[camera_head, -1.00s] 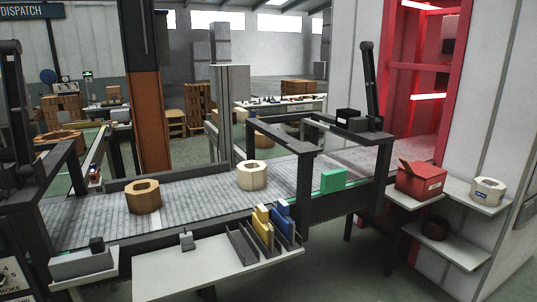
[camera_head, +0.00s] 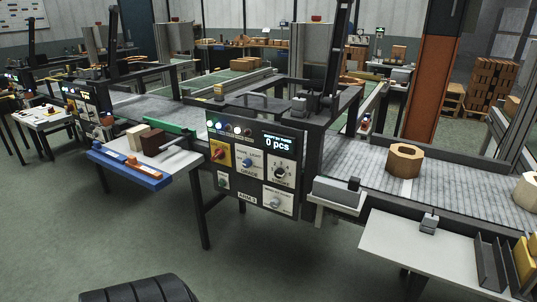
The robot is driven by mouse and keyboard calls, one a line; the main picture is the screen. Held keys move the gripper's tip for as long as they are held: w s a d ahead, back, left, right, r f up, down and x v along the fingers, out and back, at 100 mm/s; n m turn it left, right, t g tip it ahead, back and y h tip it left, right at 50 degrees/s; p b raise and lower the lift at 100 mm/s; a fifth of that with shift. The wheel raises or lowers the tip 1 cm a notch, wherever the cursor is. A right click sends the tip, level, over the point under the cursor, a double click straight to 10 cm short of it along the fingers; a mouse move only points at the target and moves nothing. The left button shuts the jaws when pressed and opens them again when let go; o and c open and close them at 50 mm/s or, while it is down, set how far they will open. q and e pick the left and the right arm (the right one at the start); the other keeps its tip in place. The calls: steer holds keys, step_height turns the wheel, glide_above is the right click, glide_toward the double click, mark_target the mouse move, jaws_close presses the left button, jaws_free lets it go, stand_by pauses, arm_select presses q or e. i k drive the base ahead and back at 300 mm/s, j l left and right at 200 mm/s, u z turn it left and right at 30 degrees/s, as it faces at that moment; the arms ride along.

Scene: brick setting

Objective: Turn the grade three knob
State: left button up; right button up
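The control panel (camera_head: 255,165) stands on the front of the conveyor, a little left of centre. A red knob on a yellow plate (camera_head: 218,153) is on the panel's left. The display (camera_head: 277,143) reads 0 pcs. The knob's exact pointer setting is too small to read.
A shelf with a blue tray (camera_head: 128,170) and small blocks juts out left of the panel. A white table (camera_head: 410,245) juts out at right. The floor before the panel is open.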

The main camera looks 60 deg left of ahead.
mark_target(247, 163)
steer(key=u, duration=0.45)
steer(key=j+u, duration=0.15)
steer(key=u, duration=0.3)
steer(key=j+u, duration=0.1)
steer(key=u, duration=0.35)
steer(key=j+u, duration=0.1)
steer(key=u, duration=0.35)
